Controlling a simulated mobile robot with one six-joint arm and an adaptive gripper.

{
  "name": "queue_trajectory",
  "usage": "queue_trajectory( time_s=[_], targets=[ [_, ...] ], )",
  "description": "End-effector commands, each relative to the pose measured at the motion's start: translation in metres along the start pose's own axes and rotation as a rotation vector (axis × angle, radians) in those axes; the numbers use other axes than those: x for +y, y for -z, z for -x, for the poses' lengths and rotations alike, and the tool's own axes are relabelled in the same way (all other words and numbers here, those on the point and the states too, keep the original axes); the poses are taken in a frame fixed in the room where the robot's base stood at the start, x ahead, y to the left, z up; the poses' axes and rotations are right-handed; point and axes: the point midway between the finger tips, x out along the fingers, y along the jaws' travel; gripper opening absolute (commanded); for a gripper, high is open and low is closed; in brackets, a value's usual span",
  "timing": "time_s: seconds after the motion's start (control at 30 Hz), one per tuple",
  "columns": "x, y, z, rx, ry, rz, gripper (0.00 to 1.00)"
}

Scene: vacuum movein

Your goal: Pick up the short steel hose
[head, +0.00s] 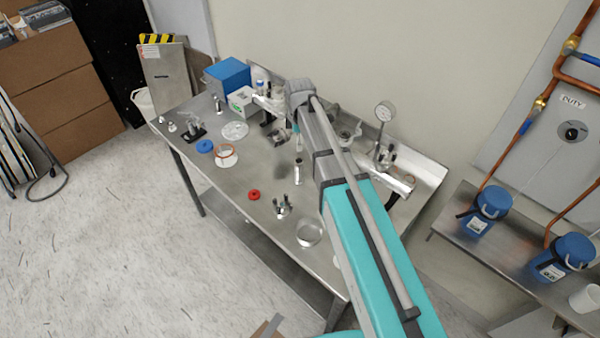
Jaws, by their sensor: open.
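I cannot single out the short steel hose with certainty. Several small steel parts lie on the steel workbench (232,182), too small to tell apart. A short upright steel piece with a dark top (298,174) stands near the middle of the bench, just left of my arm. A long steel tube (398,182) rests on dark stands along the back, and my arm crosses in front of it. My arm reaches over the bench from the lower right. Its far end is hidden behind its own links, and I cannot make out my gripper.
A gauge (385,111) stands at the back. A blue box (228,76) sits at the far left end. The front left of the bench has bare patches.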

Motion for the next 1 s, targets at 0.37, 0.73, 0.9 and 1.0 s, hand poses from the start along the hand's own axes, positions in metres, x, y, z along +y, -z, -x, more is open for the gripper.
queue_trajectory(
  time_s=[0.37,0.73,0.9,1.0],
  targets=[
    [0.0,0.001,-0.033,0.0,0.0,0.0,0.84],
    [0.0,0.001,-0.061,0.0,0.0,0.001,0.84],
    [-0.001,0.002,-0.073,0.0,0.0,0.001,0.84],
    [-0.001,0.002,-0.077,0.0,0.0,0.001,0.84]
  ],
)
